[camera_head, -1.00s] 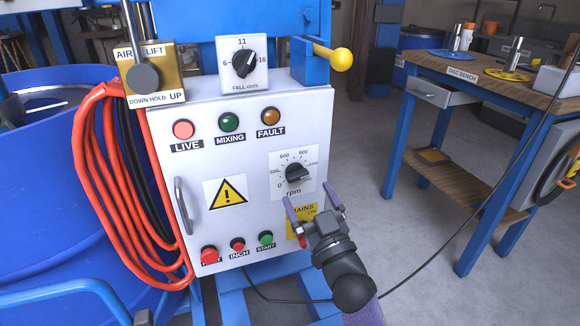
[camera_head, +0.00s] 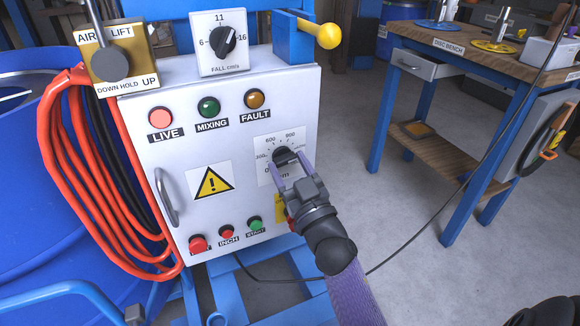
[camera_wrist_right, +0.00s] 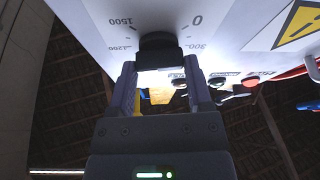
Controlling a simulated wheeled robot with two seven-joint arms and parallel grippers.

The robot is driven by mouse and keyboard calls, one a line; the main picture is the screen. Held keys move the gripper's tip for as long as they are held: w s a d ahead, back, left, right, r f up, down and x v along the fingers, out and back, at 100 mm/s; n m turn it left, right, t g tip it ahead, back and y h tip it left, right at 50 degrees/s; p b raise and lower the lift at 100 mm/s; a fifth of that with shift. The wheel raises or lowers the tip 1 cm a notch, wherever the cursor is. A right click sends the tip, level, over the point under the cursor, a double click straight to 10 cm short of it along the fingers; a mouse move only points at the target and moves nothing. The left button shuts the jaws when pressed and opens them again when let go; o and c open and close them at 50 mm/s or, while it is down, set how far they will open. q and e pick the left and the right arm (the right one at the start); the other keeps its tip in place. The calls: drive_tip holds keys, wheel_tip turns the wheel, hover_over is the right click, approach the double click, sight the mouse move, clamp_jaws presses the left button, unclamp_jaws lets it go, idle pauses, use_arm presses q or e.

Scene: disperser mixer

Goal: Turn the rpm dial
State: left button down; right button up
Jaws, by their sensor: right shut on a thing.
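The rpm dial (camera_head: 285,155) is a black knob on a white scale plate on the front of the white control box. In the head view my right gripper (camera_head: 288,168) reaches it from below and covers its lower part and some of the scale. In the right wrist view the dial (camera_wrist_right: 159,50) sits between the fingertips of my right gripper (camera_wrist_right: 159,72), with 1500 and 1200 to its left and 0 and 300 to its right. My right gripper is shut on the dial. My left gripper does not show.
The box also carries lamps, a door handle (camera_head: 166,197), a warning sign (camera_head: 211,183) and several push buttons below. A fall dial (camera_head: 222,40) stands on top. Orange cable (camera_head: 58,180) hangs at the left. The disc bench (camera_head: 470,62) stands at the right, with open floor between.

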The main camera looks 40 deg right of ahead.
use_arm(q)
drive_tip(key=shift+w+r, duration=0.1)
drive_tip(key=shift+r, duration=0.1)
use_arm(e)
drive_tip(key=shift+r+n, duration=0.1)
drive_tip(key=shift+n, duration=0.3)
